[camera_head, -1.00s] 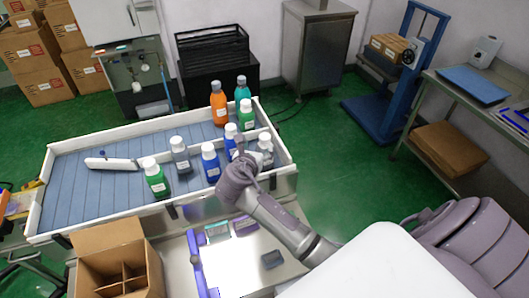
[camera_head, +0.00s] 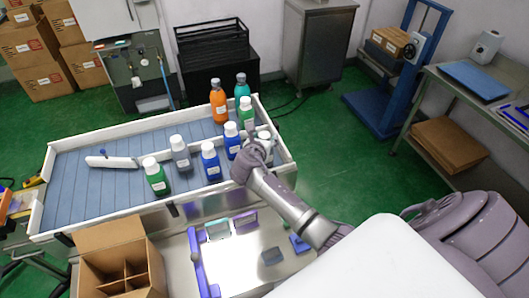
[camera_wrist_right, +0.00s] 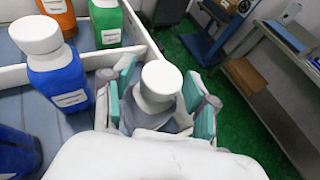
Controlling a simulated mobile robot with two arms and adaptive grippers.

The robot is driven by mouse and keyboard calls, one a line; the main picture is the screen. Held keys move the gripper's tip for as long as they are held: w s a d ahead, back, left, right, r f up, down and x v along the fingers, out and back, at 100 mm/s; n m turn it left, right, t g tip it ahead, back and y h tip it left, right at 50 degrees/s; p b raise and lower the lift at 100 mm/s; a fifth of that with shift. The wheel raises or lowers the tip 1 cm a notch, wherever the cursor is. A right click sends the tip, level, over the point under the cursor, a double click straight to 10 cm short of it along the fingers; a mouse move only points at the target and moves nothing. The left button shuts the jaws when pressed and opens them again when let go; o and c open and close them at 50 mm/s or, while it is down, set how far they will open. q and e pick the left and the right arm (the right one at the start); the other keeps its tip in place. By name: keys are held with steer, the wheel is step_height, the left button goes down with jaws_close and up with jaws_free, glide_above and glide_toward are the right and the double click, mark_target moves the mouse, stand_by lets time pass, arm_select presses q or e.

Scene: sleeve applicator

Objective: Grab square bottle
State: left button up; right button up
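A grey bottle with a white cap (camera_wrist_right: 160,88) stands upright in the narrow right-end compartment of the tray; its white cap also shows in the head view (camera_head: 265,136). My right gripper (camera_wrist_right: 160,100) is around this bottle, with teal-padded fingers on its left and right sides. The fingers are apart; firm contact is not visible, and the bottle's lower body is hidden. In the head view the right gripper (camera_head: 257,157) reaches over the tray's front right corner. My left gripper is not in view.
The white-walled tray (camera_head: 120,213) also holds blue bottles (camera_head: 211,163), another grey bottle (camera_head: 181,155), green bottles (camera_head: 157,178) and an orange bottle (camera_head: 218,102). A white divider (camera_wrist_right: 90,62) runs beside the gripper. A divided cardboard box (camera_head: 112,233) stands in front.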

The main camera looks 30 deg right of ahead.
jaws_close()
steer(key=shift+r, duration=0.15)
